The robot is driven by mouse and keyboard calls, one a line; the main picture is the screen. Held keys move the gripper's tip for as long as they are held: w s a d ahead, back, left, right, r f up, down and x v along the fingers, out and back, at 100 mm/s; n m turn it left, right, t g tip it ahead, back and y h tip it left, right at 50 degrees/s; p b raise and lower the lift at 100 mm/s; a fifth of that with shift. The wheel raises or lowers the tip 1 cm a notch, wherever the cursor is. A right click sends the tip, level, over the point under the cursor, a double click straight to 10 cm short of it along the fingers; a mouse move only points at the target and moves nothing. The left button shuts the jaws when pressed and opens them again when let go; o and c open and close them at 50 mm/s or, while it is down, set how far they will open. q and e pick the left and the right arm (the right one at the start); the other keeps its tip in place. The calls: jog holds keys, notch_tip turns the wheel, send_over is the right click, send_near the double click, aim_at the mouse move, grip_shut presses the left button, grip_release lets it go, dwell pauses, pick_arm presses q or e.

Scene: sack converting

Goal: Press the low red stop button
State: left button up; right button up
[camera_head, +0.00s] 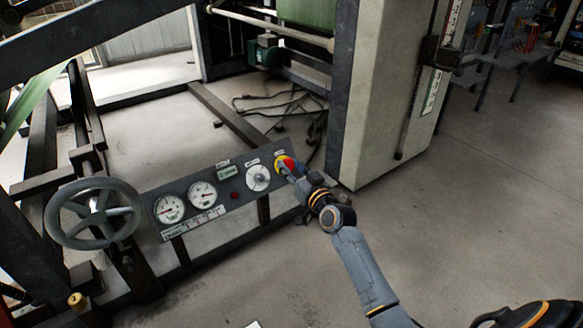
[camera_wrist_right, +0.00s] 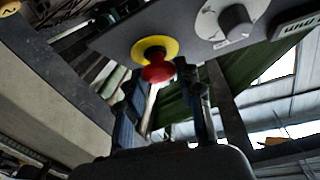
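The red stop button (camera_head: 287,161) is a mushroom head on a yellow ring at the right end of the tilted control panel (camera_head: 181,188). In the wrist view the red head (camera_wrist_right: 157,72) hangs below its yellow ring (camera_wrist_right: 152,46). My right gripper (camera_head: 293,172) is at the button, partly covering it in the head view. In the wrist view its two fingers (camera_wrist_right: 161,85) stand apart, one either side of the red head, with nothing held. I cannot tell whether a finger touches the button. My left gripper is not in view.
The panel carries two white gauges (camera_head: 186,202), a round selector knob (camera_head: 258,178) and a small red lamp (camera_head: 235,196). A grey handwheel (camera_head: 93,213) stands to the left. A pale machine column (camera_head: 380,95) rises behind the gripper. The floor to the right is clear.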

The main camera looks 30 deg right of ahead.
jog(key=shift+w+f, duration=0.25)
jog(key=shift+w, duration=0.15)
grip_shut()
jog(key=o, duration=1.2)
grip_release()
jog(key=shift+s+f, duration=0.1)
jog(key=s, duration=0.7)
jog(key=shift+s, duration=0.1)
